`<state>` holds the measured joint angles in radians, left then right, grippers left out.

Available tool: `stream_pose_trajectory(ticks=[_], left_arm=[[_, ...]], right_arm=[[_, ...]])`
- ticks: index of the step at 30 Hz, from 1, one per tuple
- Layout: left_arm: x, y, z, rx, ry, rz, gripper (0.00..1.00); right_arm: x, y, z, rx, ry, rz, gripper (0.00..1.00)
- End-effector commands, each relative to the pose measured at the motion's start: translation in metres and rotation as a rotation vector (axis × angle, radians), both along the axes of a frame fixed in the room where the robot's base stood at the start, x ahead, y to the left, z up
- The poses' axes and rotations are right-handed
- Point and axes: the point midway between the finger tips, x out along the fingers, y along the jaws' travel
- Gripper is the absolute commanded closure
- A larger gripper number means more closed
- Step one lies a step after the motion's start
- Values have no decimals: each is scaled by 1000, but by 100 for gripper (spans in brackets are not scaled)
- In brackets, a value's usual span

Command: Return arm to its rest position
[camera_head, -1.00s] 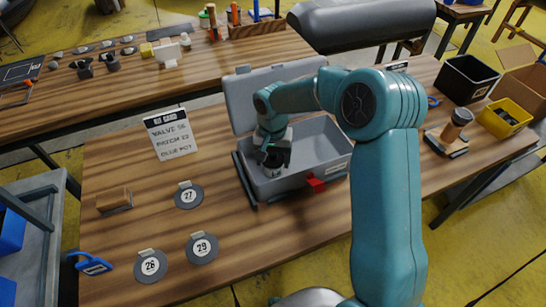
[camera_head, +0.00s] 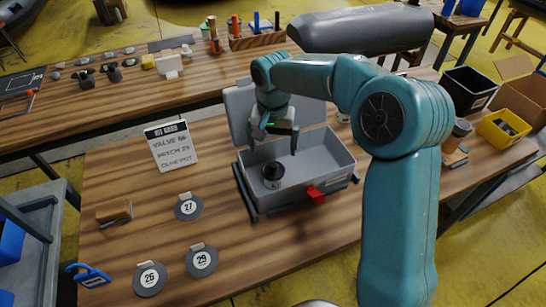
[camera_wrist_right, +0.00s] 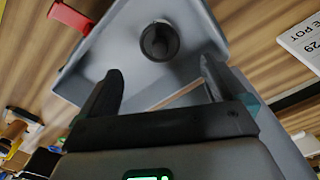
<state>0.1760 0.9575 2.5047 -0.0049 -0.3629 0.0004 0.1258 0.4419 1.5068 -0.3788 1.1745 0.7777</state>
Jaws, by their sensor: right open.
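My right gripper (camera_head: 278,142) is open and empty, above the grey case in the head view. Its two dark fingers (camera_wrist_right: 155,85) show spread apart in the right wrist view. The grey case (camera_head: 330,150) stands open on the wooden table, with its lid raised at the back. A dark round valve (camera_head: 273,175) stands inside the case at its left side, apart from the fingers. It also shows between and beyond the fingers in the right wrist view (camera_wrist_right: 160,41). My left gripper is not in view.
A white card sign (camera_head: 171,145) stands left of the case. Round patches numbered 27 (camera_head: 188,207), 26 (camera_head: 149,279) and 29 (camera_head: 202,261) lie on the table. A yellow bin (camera_head: 503,128) and a black bin (camera_head: 469,88) stand at right. A grey cylinder (camera_head: 360,26) lies behind.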

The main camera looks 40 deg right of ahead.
Motion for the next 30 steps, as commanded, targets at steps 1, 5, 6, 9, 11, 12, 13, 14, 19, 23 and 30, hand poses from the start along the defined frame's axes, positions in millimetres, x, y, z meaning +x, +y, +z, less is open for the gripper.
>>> stream_pose_trajectory(ticks=[1, 5, 6, 9, 11, 12, 13, 14, 19, 23, 30], left_arm=[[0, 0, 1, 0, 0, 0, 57], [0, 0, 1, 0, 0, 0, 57], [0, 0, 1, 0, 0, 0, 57], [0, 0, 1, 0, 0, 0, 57], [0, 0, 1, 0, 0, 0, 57], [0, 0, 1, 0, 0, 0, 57], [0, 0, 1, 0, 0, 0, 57], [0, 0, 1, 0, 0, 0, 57], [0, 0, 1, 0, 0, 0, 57], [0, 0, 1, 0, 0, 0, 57], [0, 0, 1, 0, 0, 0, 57]], right_arm=[[0, 0, 7, -1, -2, 1, 2], [0, 0, 16, 0, -1, 0, 2], [0, 0, 17, 1, -1, 0, 2], [0, 0, 18, 1, 1, 0, 2], [0, 0, 18, 1, 1, 0, 2], [0, 0, 18, 1, 1, 0, 2], [0, 0, 18, 1, 1, 0, 2], [0, 0, 18, 1, 1, 0, 2], [0, 0, 18, 1, 1, 0, 2], [0, 0, 17, 1, 1, 0, 2], [-2, 0, 18, 0, 0, 0, 2]])
